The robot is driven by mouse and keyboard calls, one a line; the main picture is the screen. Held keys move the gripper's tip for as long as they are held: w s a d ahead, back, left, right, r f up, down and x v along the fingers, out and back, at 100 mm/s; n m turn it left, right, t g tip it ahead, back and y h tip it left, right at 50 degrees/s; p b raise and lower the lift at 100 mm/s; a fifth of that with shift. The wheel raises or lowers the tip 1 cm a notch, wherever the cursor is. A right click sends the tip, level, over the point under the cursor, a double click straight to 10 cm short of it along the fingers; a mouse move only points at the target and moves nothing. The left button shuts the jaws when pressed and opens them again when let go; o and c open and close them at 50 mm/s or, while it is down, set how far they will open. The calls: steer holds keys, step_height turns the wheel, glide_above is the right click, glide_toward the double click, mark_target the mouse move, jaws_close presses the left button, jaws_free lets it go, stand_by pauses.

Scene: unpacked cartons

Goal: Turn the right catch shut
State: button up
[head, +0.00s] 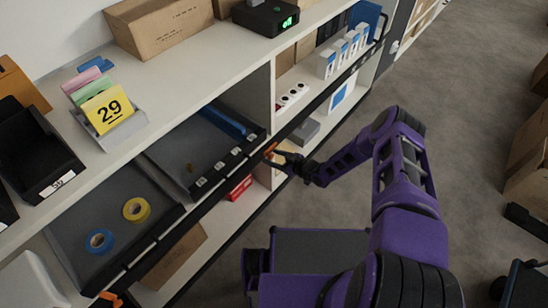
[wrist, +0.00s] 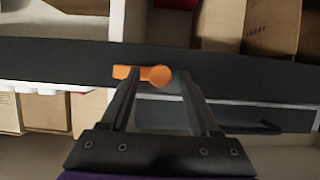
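The right catch (head: 270,149) is a small orange lever on the dark rail along the shelf front. In the wrist view the orange catch (wrist: 157,75) has a round end between my fingertips, and its arm points left along the dark band, reaching past the left fingertip. My gripper (head: 279,158) is at the catch, with its fingers apart; the wrist view shows the open gripper (wrist: 157,80) with a gap right of the round end. Whether the left finger touches the catch arm is unclear. Another orange catch (head: 110,298) is at the lower left.
A dark rail (wrist: 60,60) runs across behind the catch. Sloped trays hold a yellow tape roll (head: 136,209) and a blue tape roll (head: 99,241). Cartons (head: 158,22) stand on the shelf top. The grey floor (head: 320,205) beside the shelf is partly open.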

jaws_close()
stand_by(0.3)
steer(key=n, duration=0.1)
steer(key=n+t+h, duration=0.1)
steer(key=n, duration=0.1)
steer(key=shift+s+a+f+t, duration=0.1)
steer(key=shift+s+a+t, duration=0.1)
steer(key=shift+t, duration=0.1)
steer(key=n+t+h, duration=0.1)
steer(key=n+t, duration=0.1)
steer(key=n, duration=0.1)
steer(key=shift+s+f, duration=0.1)
steer(key=n+t, duration=0.1)
steer(key=n, duration=0.1)
steer(key=n+t, duration=0.1)
steer(key=n, duration=0.1)
steer(key=shift+s+f+n, duration=0.1)
steer(key=shift+f+n, duration=0.05)
steer(key=shift+n, duration=0.15)
steer(key=shift+f+n+t, duration=0.1)
steer(key=shift+n+t, duration=0.7)
steer(key=shift+n, duration=0.6)
